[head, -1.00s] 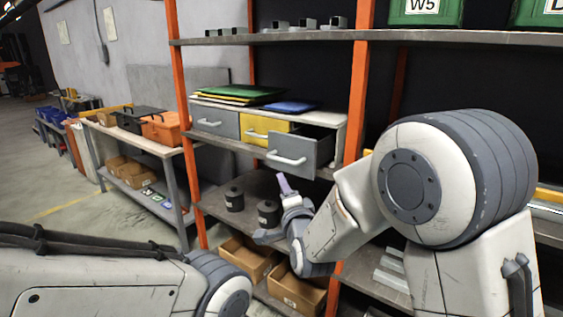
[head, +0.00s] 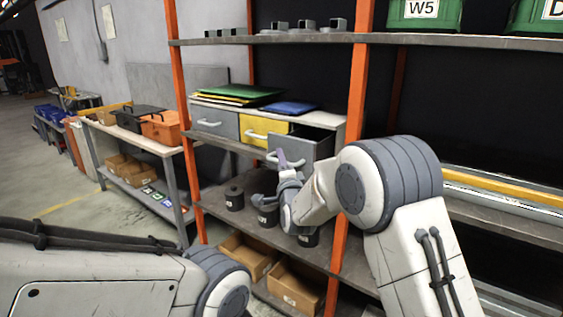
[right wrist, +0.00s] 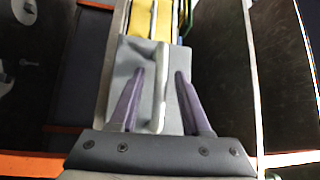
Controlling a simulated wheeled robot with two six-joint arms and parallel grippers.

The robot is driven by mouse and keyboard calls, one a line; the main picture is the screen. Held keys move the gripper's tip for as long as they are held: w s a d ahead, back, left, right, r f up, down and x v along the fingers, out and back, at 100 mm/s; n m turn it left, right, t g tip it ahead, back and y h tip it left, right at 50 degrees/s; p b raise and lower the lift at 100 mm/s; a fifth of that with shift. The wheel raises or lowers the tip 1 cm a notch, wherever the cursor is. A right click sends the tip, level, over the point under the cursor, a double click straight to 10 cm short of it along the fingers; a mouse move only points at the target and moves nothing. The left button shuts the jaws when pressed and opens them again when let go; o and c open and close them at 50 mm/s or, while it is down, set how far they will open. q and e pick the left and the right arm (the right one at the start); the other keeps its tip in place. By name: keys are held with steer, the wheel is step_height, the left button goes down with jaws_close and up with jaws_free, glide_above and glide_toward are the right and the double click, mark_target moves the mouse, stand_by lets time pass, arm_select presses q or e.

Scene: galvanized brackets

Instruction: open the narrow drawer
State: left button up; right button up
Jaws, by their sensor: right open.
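A drawer unit (head: 340,118) on the shelf has a left grey drawer (head: 216,123), a yellow drawer (head: 256,127) and a right grey drawer (head: 308,151). The right grey drawer stands pulled out, its dark inside showing behind its front. Which drawer is the narrow one is not marked. My right gripper (head: 290,162) is at the front of the right grey drawer. In the right wrist view my right gripper (right wrist: 158,76) is open, its purple fingers on either side of the drawer's pale bar handle (right wrist: 160,88). Contact cannot be told. My left gripper is out of view.
Black cans (head: 235,198) stand on the shelf below the drawers. An orange upright (head: 355,90) rises just right of the unit. Green and blue sheets (head: 290,107) lie on top of it. Cardboard boxes (head: 296,289) sit on the lowest shelf.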

jaws_close()
stand_by(1.4)
